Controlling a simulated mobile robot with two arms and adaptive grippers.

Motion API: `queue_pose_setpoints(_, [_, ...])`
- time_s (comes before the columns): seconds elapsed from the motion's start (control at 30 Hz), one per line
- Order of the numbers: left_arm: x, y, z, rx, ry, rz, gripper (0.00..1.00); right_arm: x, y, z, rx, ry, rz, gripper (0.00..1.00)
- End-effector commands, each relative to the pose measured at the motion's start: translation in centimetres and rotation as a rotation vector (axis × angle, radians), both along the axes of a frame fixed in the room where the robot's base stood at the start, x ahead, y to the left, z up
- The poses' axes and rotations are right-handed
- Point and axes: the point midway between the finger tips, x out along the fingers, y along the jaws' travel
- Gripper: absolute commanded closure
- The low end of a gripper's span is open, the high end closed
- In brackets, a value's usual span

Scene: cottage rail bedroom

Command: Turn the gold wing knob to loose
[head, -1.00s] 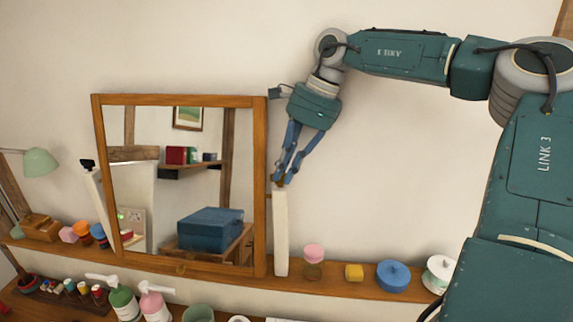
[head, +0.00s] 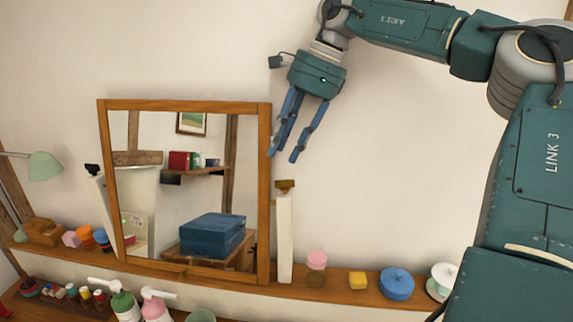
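The gold wing knob (head: 286,185) shows as a small brownish-gold piece on top of the white post (head: 285,235) at the right side of the wooden-framed mirror (head: 265,190). Its wide top lies roughly level across the picture. My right gripper (head: 283,156) is just above the knob, pointing down, with its blue fingers spread and nothing between them. The fingertips are apart from the knob. One finger overlaps the mirror frame's right edge in the picture. My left gripper is not in view.
A black knob (head: 92,169) tops the left post. The shelf (head: 335,291) holds a pink-lidded jar (head: 316,268), a yellow block (head: 357,280) and a blue pot (head: 396,284). The wall right of the mirror is bare.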

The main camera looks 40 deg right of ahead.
Motion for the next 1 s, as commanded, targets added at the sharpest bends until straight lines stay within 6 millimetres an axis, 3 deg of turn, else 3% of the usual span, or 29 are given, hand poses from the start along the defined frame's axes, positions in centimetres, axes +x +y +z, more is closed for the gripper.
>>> queue_pose_setpoints(0.2, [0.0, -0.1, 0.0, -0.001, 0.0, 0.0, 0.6, 0.1, 0.1, 2.4, 0.0, 0.0, 0.001, 0.7])
queue_pose_setpoints(0.53, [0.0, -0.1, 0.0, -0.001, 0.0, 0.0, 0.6, 0.1, 0.1, 2.7, 0.0, 0.0, 0.001, 0.7])
queue_pose_setpoints(0.7, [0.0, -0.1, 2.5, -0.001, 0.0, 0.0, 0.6, 0.0, 0.2, 3.6, -0.167, 0.129, 0.003, 0.7])
queue_pose_setpoints(0.83, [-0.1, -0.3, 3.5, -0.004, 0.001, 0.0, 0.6, -0.1, 0.0, 3.5, -0.304, 0.227, -0.003, 0.7])
queue_pose_setpoints(1.0, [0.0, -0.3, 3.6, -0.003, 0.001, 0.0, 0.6, -0.3, -0.1, 1.7, -0.319, 0.239, -0.005, 0.7])
